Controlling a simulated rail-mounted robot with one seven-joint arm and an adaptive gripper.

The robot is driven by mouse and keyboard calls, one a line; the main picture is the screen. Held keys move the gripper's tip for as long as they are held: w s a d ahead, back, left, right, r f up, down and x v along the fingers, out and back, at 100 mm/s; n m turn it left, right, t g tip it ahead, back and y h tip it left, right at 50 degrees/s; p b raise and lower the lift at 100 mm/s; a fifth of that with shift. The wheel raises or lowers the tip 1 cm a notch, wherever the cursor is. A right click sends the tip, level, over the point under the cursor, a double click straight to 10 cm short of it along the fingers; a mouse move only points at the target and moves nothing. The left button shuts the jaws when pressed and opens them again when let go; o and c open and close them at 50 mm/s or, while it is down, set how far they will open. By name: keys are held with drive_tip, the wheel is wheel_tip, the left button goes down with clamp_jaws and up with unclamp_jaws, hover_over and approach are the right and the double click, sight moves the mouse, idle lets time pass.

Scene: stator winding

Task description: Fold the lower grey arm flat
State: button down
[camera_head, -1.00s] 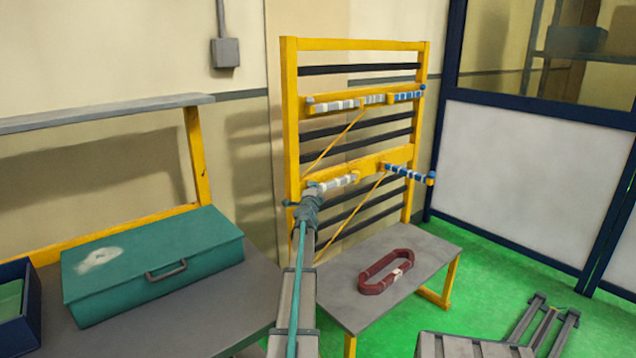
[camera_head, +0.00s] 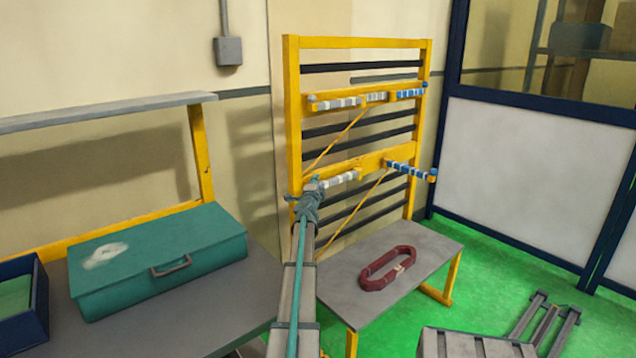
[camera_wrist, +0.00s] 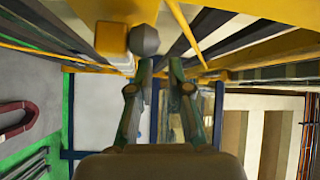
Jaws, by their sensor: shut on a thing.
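The lower grey arm (camera_head: 340,181), banded white and grey, is on the lower yellow crossbar (camera_head: 385,159) of the rack. It runs left from its mount, close to and nearly in line with the crossbar. My gripper (camera_head: 313,188) is at its left end and hides part of it. In the wrist view, my gripper's two teal fingers (camera_wrist: 158,68) are close together, with a grey knob (camera_wrist: 144,39) just beyond the left fingertip. The contact itself is hidden. The lower blue arm (camera_head: 410,172) sticks out from the crossbar. The upper grey arm (camera_head: 340,103) and upper blue arm (camera_head: 410,93) lie along the upper bar.
A grey table (camera_head: 430,262) in front of the rack holds a dark red coil (camera_head: 387,268). A teal case (camera_head: 160,258) and a dark blue bin (camera_head: 38,310) sit on the left bench. A pallet (camera_head: 470,343) stands low at right. Green floor is open beyond it.

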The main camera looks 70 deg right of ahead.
drive_tip(key=w+a+p, duration=0.1)
drive_tip(key=w+a, duration=0.2)
drive_tip(key=a, duration=0.6)
drive_tip(key=shift+w+p, duration=0.2)
drive_tip(key=shift+p, duration=0.2)
